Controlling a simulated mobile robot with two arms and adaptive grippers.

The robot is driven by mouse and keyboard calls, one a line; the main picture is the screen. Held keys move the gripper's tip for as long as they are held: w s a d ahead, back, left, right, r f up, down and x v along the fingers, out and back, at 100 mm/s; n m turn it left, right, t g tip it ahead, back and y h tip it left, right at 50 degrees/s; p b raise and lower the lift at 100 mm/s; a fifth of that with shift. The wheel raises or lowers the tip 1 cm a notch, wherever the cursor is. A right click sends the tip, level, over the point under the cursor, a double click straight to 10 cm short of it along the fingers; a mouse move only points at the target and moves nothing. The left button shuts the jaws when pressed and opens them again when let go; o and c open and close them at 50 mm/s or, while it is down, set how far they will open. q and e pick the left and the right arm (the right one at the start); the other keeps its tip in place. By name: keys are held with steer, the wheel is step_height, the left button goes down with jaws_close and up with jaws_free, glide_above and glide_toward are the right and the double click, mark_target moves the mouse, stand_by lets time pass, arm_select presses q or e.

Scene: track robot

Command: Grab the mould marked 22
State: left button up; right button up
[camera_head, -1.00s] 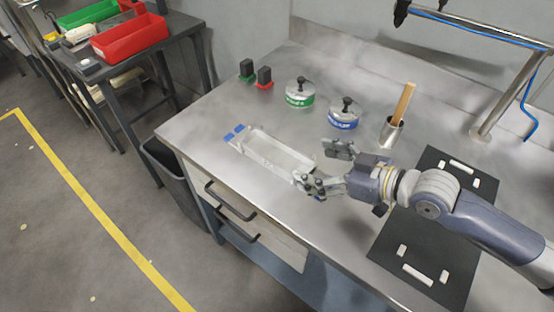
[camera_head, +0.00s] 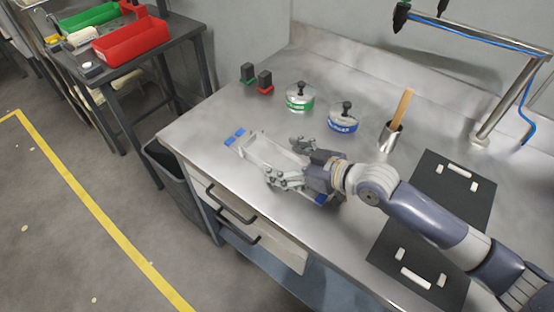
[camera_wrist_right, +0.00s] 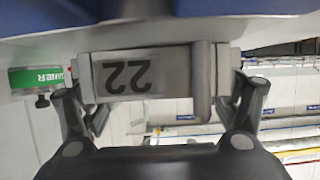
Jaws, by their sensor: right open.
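The mould marked 22 (camera_head: 257,150) is a long pale metal block with blue pieces at its ends, lying on the steel bench. In the right wrist view its face with the dark number 22 (camera_wrist_right: 170,75) shows upside down between my fingers. My right gripper (camera_head: 288,163) is open over the near half of the mould and hides part of it. Its fingers (camera_wrist_right: 163,105) stand on either side of the mould in the wrist view; I cannot tell whether they touch it. My left gripper is out of view.
Green-banded (camera_head: 300,97) and blue-banded (camera_head: 343,118) round tins stand behind the gripper, with a metal cup (camera_head: 390,137) holding a wooden stick. A black mat (camera_head: 440,215) lies right, under my arm. The bench's front edge is close.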

steer(key=shift+d, duration=0.1)
steer(key=c, duration=1.5)
steer(key=shift+r, duration=0.25)
steer(key=c, duration=0.4)
